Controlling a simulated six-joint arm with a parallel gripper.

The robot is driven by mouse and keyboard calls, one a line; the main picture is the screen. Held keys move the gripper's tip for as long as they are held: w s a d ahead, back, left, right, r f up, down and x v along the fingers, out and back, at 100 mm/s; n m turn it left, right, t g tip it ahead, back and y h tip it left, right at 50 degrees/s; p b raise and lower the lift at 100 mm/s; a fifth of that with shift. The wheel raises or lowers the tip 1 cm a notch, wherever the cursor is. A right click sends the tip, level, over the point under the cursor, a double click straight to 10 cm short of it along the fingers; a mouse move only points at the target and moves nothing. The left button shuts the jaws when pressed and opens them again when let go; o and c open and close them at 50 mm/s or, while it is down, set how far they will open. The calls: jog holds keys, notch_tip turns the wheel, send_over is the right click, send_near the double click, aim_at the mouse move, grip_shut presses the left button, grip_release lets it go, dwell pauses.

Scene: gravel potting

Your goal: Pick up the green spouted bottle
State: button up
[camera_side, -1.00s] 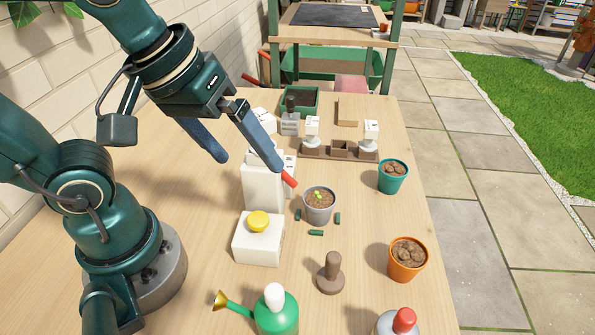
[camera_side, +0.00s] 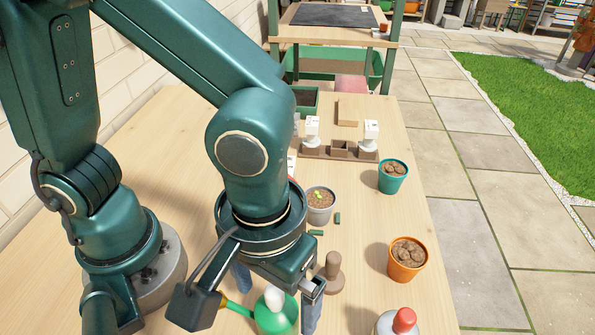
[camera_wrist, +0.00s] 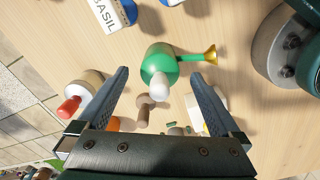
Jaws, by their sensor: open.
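The green spouted bottle (camera_side: 277,318) stands upright at the front of the table, with a white cap and a spout to the left. In the wrist view the bottle (camera_wrist: 159,62) sits between and beyond my fingertips, its brass spout end pointing right. My gripper (camera_wrist: 160,78) is open and empty. In the side view my gripper (camera_side: 277,290) is low over the bottle, its two blue fingers on either side of it; whether they touch it cannot be told. Part of the spout is hidden behind my gripper.
A red-capped bottle (camera_side: 398,321) stands to the right, close to one finger in the wrist view (camera_wrist: 84,93). A brown tamper (camera_side: 331,274) stands just behind the bottle. An orange pot (camera_side: 407,259), a teal pot (camera_side: 392,177) and a grey seedling pot (camera_side: 320,207) stand farther back.

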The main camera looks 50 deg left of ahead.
jog(key=shift+f, duration=1.1)
grip_shut()
jog(key=shift+r, duration=0.1)
jog(key=shift+r, duration=0.5)
notch_tip(320, 180, up, 3)
jog(key=shift+w+r, duration=0.1)
jog(key=shift+r, duration=0.05)
jog(key=w+a+r, duration=0.5)
jog(key=a+r, duration=0.1)
jog(key=a, duration=0.4)
jog(key=shift+a+r, duration=0.15)
jog(key=shift+r, duration=0.15)
